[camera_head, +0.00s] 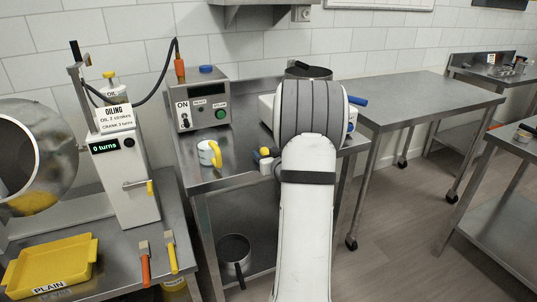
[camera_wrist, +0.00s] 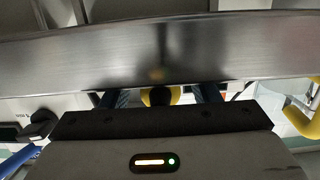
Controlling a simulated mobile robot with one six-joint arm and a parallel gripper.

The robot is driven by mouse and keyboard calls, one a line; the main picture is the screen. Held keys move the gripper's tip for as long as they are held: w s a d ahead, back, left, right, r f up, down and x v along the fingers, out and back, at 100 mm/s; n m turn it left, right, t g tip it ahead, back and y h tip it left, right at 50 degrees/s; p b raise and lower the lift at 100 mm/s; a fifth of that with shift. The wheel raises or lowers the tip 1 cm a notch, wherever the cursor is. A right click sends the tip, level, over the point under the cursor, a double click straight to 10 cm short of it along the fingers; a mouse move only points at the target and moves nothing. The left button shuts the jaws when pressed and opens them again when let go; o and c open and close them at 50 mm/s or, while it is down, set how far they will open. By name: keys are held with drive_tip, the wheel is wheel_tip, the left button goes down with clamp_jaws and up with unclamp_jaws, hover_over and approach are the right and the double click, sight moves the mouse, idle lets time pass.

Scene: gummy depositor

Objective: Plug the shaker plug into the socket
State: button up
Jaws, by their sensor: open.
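A small yellow piece with a dark part, which looks like the shaker plug (camera_head: 264,152), is on the middle steel table just left of my arm. In the wrist view, a yellow round piece with a black centre (camera_wrist: 160,96) shows between my fingers. My gripper (camera_wrist: 160,93) is open, with a dark blue finger on each side of it; contact cannot be told. In the head view my arm hides the gripper. The white shaker (camera_head: 266,108) with blue handles is mostly behind my arm. A wall outlet (camera_head: 303,14) is at the top; I cannot tell which socket is meant.
A white mug (camera_head: 207,153) with a yellow handle stands left of the plug. A grey control box (camera_head: 202,104) is behind it. A bare steel table (camera_head: 400,97) stands to the right.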

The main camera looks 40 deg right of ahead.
sight(267, 150)
drive_tip(key=c, duration=1.1)
drive_tip(key=shift+o, duration=0.2)
drive_tip(key=shift+r, duration=0.1)
wheel_tip(267, 150, up, 10)
drive_tip(key=shift+p, duration=0.65)
drive_tip(key=o, duration=0.4)
clamp_jaws()
